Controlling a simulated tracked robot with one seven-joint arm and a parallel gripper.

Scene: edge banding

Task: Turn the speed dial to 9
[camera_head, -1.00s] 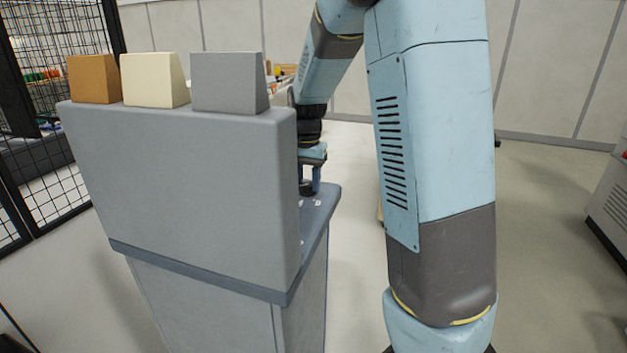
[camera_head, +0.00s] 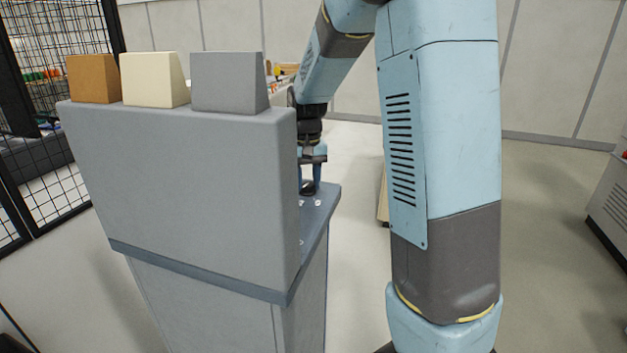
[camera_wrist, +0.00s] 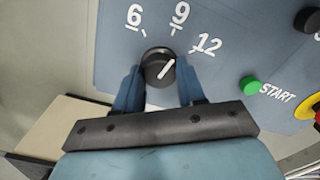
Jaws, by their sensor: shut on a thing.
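The speed dial (camera_wrist: 157,66) is a round black knob with a white pointer line, on a blue-grey panel (camera_wrist: 225,62). White numbers 6, 9 and 12 with ticks are printed around it. The pointer slants up and right, to between the 9 and 12 ticks. My gripper (camera_wrist: 159,82) has its two blue fingers on either side of the dial and is shut on it.
A green START button (camera_wrist: 249,85) and a red button with a yellow surround (camera_wrist: 308,106) are to the right of the dial. Another black knob (camera_wrist: 307,20) is at upper right. The tall grey housing (camera_head: 185,190) carries brown, cream and grey blocks.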

